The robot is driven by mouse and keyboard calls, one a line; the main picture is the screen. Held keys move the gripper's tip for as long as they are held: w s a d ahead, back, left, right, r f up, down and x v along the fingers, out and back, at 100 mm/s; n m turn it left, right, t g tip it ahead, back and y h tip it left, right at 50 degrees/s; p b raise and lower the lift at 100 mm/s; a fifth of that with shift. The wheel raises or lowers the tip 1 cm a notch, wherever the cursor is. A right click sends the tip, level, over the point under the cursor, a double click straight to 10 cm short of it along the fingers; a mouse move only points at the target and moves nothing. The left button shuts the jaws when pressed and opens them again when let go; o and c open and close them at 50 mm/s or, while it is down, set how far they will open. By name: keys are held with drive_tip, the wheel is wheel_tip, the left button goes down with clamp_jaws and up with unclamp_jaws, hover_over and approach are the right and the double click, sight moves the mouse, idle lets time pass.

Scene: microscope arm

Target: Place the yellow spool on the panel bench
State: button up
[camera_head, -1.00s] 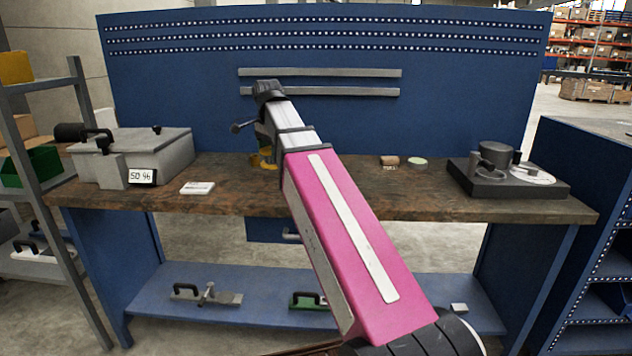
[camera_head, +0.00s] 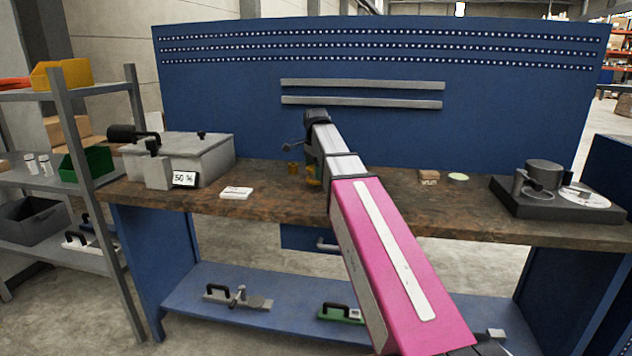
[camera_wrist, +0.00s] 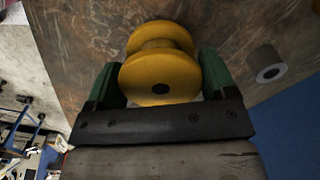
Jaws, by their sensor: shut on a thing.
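The yellow spool (camera_wrist: 160,75) sits between the two green fingers of my gripper (camera_wrist: 161,66) in the wrist view, which are shut on it. Its round flange with a dark centre hole faces the camera. In the head view, only a bit of the spool (camera_head: 313,182) shows beside my arm, which hides most of the gripper. The panel bench has a worn brown wooden top (camera_head: 275,200) and a tall blue back panel (camera_head: 380,60). The spool is at the bench top, left of its middle; I cannot tell whether it touches the wood.
A small brownish cylinder (camera_head: 293,168) stands left of my gripper; a holed grey-tan cylinder (camera_wrist: 266,66) shows in the wrist view. A grey box (camera_head: 205,155) and white block (camera_head: 236,193) are left. A brown block (camera_head: 428,176), pale green disc (camera_head: 458,177) and dark turntable-like device (camera_head: 545,195) are right.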

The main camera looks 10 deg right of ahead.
drive_tip(key=shift+f, duration=2.05)
drive_tip(key=shift+f, duration=0.1)
drive_tip(key=o, duration=1)
drive_tip(key=shift+c, duration=0.2)
wheel_tip(320, 180, up, 12)
drive_tip(key=shift+r, duration=0.15)
